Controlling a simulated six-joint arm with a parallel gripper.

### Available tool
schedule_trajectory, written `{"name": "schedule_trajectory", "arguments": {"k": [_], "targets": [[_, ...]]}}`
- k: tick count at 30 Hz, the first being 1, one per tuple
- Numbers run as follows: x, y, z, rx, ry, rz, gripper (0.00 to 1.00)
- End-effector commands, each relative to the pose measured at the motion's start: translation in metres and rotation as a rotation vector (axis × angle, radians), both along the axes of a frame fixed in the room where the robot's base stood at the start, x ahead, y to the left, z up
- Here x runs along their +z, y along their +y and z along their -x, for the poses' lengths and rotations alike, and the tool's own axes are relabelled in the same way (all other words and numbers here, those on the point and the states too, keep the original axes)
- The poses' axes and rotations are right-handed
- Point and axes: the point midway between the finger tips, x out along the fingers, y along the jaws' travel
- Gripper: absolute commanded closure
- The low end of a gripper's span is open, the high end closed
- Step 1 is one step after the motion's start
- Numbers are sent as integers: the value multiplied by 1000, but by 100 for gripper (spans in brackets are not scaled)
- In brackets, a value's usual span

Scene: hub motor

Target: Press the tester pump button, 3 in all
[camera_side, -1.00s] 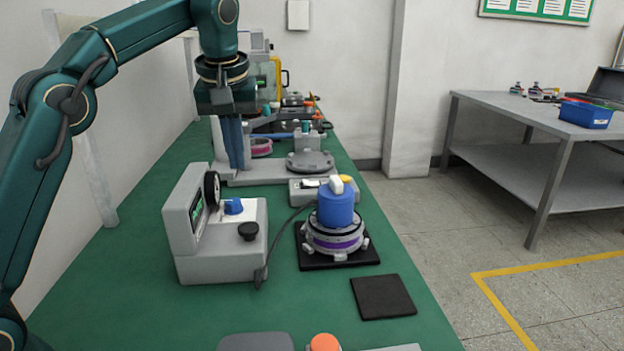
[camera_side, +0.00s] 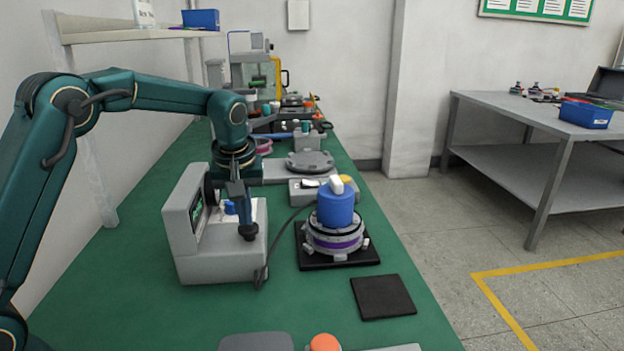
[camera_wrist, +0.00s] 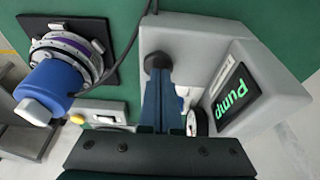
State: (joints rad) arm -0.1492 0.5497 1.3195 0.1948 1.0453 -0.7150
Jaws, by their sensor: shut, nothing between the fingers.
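The tester (camera_side: 220,262) is a grey box with an upright panel, a round gauge and a blue knob. Its screen reads "Pump" in green in the wrist view (camera_wrist: 232,98). The black round pump button (camera_side: 248,236) is on its front right top; it also shows in the wrist view (camera_wrist: 157,60). My gripper (camera_side: 245,222) is shut and empty, pointing down with its tips at the button. In the wrist view the fingertips (camera_wrist: 158,78) overlap the button's edge. Whether they touch it or have pushed it down I cannot tell.
The hub motor (camera_side: 335,238) with a blue cap (camera_side: 336,208) stands on a black mat right of the tester. A dark cable runs between them. A black square pad (camera_side: 383,297) lies in front. An orange button (camera_side: 324,343) is at the near edge.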

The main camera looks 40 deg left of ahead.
Motion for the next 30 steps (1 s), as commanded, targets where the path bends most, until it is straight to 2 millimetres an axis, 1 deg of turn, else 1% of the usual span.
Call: {"name": "schedule_trajectory", "arguments": {"k": [12,19,27,30], "targets": [[-4,0,0,0,0,0,100],[-25,0,0,-1,3,1,100],[-26,0,0,-1,3,1,100],[-22,0,0,-1,2,1,100]]}}
